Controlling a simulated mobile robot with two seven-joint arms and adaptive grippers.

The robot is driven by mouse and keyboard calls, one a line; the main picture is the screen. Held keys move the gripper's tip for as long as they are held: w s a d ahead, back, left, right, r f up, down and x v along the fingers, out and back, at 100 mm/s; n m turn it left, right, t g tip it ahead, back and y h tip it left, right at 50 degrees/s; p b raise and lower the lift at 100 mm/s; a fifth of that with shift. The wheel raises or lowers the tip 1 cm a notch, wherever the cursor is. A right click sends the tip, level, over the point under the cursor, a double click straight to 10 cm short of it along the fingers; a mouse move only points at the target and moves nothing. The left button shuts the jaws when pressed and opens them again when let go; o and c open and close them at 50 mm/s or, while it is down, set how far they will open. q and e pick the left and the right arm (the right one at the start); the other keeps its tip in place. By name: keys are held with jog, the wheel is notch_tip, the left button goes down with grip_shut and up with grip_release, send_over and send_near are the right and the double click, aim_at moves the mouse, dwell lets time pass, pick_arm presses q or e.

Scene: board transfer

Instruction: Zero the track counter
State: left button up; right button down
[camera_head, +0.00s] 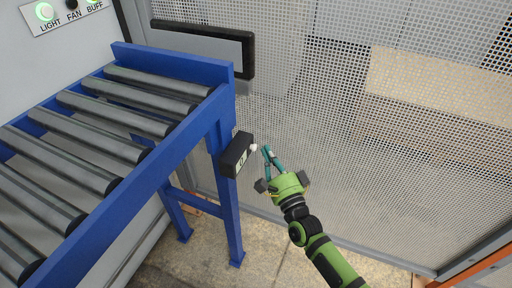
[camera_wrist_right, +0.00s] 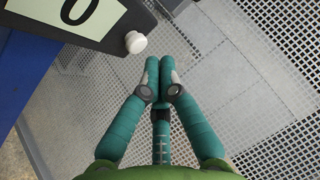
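The track counter (camera_head: 236,155) is a black box on the side of the blue roller track's end post. It has a white display and a white knob (camera_head: 254,147) on its right end. In the right wrist view the counter's display (camera_wrist_right: 75,12) shows a 0, cut by the frame edge, and the white knob (camera_wrist_right: 136,42) stands out from the box. My right gripper (camera_head: 266,151) is just right of the knob, with a small gap between. Its teal fingers (camera_wrist_right: 159,62) are together with nothing between them. My left gripper is not in view.
The blue roller track (camera_head: 140,190) with grey rollers fills the left. A perforated metal screen (camera_head: 340,130) with a black-framed opening (camera_head: 202,45) stands behind. A panel with LIGHT, FAN and BUFF buttons (camera_head: 65,12) is at upper left. Bare floor (camera_head: 265,262) shows below.

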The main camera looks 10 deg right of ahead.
jog(key=s+d, duration=0.1)
jog(key=d, duration=0.1)
jog(key=s+d, duration=0.1)
jog(key=d, duration=0.1)
jog(key=shift+s+p, duration=0.4)
dwell(0.5)
jog(key=s+d+f+n+g+h+p, duration=0.1)
jog(key=s+f+n+g, duration=0.25)
jog(key=f, duration=0.55)
jog(key=s+d+f+n+g+h+p, duration=0.1)
jog(key=s+f+n+g, duration=0.3)
jog(key=f, duration=0.5)
jog(key=s+d+f+n+g+p, duration=0.15)
jog(key=s+f, duration=0.35)
jog(key=f, duration=0.5)
jog(key=s+f+n+g+p, duration=0.1)
jog(key=s+f+n+g, duration=0.2)
jog(key=s, duration=0.8)
jog(key=s+d+f+n+g+h+p, duration=0.1)
jog(key=s+f+n+g, duration=0.3)
jog(key=s, duration=0.7)
jog(key=s+f+n+g+h+p, duration=0.1)
jog(key=s+f+n+g, duration=0.2)
jog(key=s+f, duration=0.4)
jog(key=s, duration=0.4)
jog(key=shift+s+d+f+n, duration=0.15)
jog(key=shift+s+f+n, duration=0.1)
jog(key=shift+f+n, duration=0.1)
